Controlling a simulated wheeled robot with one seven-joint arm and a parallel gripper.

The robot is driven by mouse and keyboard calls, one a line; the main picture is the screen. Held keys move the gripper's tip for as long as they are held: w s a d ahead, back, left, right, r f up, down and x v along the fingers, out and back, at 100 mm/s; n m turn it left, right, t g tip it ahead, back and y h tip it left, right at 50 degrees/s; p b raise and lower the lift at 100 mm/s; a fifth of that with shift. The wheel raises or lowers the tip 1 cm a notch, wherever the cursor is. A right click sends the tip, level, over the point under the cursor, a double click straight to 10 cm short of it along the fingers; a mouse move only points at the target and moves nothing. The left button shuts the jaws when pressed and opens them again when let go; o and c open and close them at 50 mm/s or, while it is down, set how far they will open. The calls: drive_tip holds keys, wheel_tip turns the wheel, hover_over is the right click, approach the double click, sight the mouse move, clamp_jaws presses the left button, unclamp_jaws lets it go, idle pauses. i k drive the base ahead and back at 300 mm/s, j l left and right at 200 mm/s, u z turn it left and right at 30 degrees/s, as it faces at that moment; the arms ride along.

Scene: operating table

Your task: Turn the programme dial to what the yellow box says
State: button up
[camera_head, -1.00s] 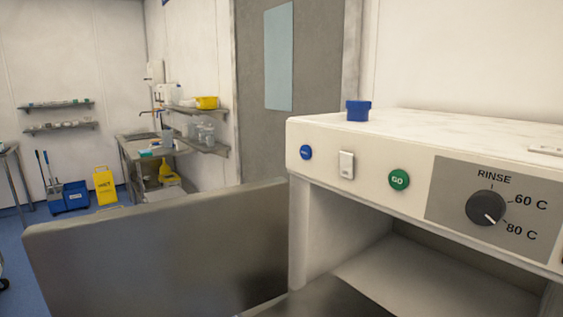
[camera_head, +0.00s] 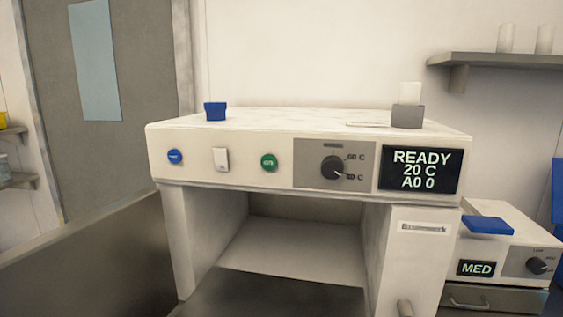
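The programme dial (camera_head: 332,168) is a black round knob on a grey plate on the front panel of a white machine (camera_head: 200,172). Its white pointer line points to the lower right, toward the lower 80 C mark. The 60 C mark sits above that, and the label at the top is too blurred to read now. No yellow box with writing is in the present view; only a sliver of something yellow (camera_head: 3,120) shows at the far left edge. My gripper is not in view.
The panel has a blue button (camera_head: 175,157), a white switch (camera_head: 221,159), a green GO button (camera_head: 269,162) and a display (camera_head: 420,170) reading READY, 20 C, A0 0. A blue cup-like item (camera_head: 215,111) and a grey holder (camera_head: 407,116) stand on top. A smaller machine (camera_head: 515,240) reading MED stands right.

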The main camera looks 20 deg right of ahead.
sight(332, 167)
drive_tip(key=z, duration=2.25)
drive_tip(key=i+l, duration=0.1)
drive_tip(key=l, duration=0.2)
drive_tip(key=i+l, duration=0.1)
drive_tip(key=l, duration=0.15)
drive_tip(key=l+u, duration=0.15)
drive_tip(key=u, duration=1.2)
drive_tip(key=j+u, duration=0.1)
drive_tip(key=u, duration=0.3)
drive_tip(key=j, duration=0.15)
drive_tip(key=i, duration=0.05)
